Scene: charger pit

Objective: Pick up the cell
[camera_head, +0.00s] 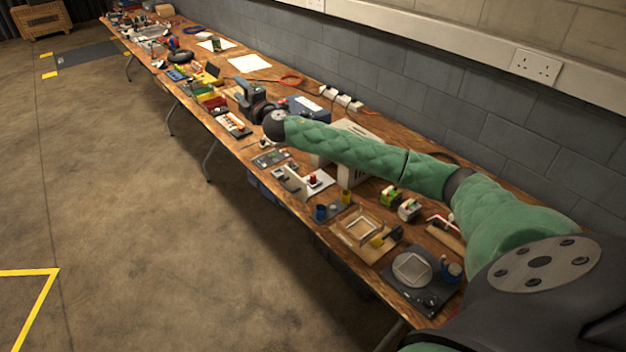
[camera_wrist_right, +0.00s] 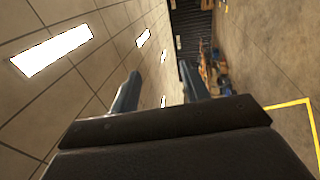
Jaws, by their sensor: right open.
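I cannot single out the cell with certainty, because the far objects are small. A pale block with orange and dark parts (camera_head: 233,124) lies on the workbench, near the front edge and just below my right gripper in the head view. My right gripper (camera_head: 243,92) is at the end of the green arm stretched along the bench. It is open; in the right wrist view, its two fingers (camera_wrist_right: 160,72) stand apart with nothing between them. My left gripper is in neither view.
The long wooden workbench (camera_head: 410,152) runs along a grey block wall and is crowded. A dark box (camera_head: 305,107) and power plugs (camera_head: 340,98) lie behind my right arm. A tray with a wooden frame (camera_head: 364,229) is nearer. The floor (camera_head: 120,200) at left is clear.

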